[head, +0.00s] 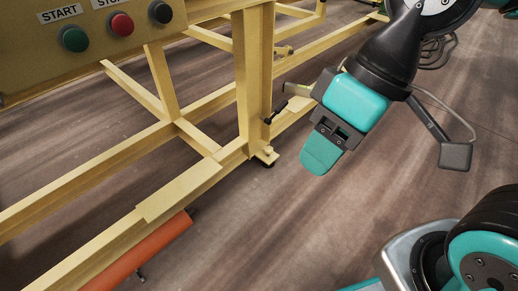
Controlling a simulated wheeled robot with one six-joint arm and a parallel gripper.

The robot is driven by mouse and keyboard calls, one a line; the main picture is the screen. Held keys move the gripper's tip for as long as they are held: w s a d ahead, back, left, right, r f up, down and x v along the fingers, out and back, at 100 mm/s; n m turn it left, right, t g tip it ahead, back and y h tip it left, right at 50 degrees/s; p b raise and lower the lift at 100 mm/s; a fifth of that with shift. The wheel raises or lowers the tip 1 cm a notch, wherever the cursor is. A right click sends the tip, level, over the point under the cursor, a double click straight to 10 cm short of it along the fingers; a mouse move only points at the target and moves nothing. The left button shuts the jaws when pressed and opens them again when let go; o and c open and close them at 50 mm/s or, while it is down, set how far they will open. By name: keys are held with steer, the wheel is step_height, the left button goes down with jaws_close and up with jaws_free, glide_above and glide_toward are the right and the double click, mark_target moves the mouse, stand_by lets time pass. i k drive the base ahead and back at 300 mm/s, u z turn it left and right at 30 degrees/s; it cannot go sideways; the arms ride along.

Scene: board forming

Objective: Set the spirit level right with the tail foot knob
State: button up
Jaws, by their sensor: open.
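My gripper (320,157) hangs at the upper middle, its teal tip pointing down and left. It is open, with nothing seen in it; the gap between its fingers is hard to make out. The foot (266,157) at the base of the yellow upright is a small plate with a little knob-like piece on top and a dark pad under it. The gripper is to the right of this foot and apart from it. I cannot tell whether this is the tail foot knob. No spirit level can be made out.
The yellow frame (245,75) stands left of my gripper, with a thin black handle (278,110) on its upright. A control panel (95,50) with green, red and black buttons is at upper left. An orange roller (140,255) lies below the lower beam. Brown floor is clear at lower middle.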

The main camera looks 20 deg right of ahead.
mark_target(268, 150)
steer(key=u, duration=0.15)
steer(key=i, duration=0.7)
steer(key=z, duration=0.65)
steer(key=i, duration=0.6)
steer(key=z, duration=0.65)
